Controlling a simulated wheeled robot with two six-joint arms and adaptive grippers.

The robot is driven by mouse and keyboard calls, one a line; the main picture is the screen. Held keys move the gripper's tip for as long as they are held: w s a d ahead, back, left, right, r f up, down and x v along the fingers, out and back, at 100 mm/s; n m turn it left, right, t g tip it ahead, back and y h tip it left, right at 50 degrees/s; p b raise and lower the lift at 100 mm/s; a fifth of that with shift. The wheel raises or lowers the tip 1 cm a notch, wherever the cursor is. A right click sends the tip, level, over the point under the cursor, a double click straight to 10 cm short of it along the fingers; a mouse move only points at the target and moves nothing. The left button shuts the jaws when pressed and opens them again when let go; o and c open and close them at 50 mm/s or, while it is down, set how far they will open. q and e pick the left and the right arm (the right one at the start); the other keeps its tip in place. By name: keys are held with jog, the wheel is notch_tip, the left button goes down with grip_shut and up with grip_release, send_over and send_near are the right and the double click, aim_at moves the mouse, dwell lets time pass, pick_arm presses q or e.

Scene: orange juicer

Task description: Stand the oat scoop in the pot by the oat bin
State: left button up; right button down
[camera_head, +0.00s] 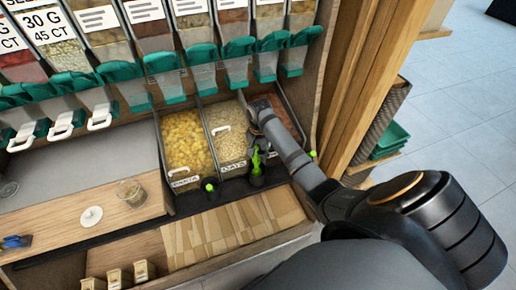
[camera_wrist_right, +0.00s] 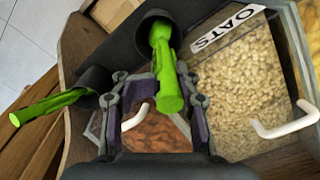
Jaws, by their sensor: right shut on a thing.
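The green oat scoop (camera_head: 256,160) stands at the dark pot (camera_head: 257,178) in front of the oat bin (camera_head: 232,126), which is labelled OATS. In the right wrist view the scoop (camera_wrist_right: 168,88) has its far end inside the mouth of the pot (camera_wrist_right: 150,22), and its near end points toward the camera. My right gripper (camera_wrist_right: 163,108) is shut on the scoop near that end. In the head view my right gripper (camera_head: 258,148) is over the pot and partly hidden by its own arm.
A pasta bin (camera_head: 187,140) is left of the oats and a reddish bin (camera_head: 276,108) is right. Another pot with a green scoop (camera_head: 210,187) stands left; one more green scoop (camera_wrist_right: 48,107) shows in the wrist view. A glass jar (camera_head: 131,192) is on the counter.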

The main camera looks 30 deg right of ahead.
jog(key=shift+f, duration=0.3)
grip_release()
dwell(0.6)
dwell(0.5)
notch_tip(320, 180, up, 7)
jog(key=p, duration=0.9)
jog(key=shift+r+p, duration=0.1)
jog(key=shift+p, duration=0.2)
dwell(0.4)
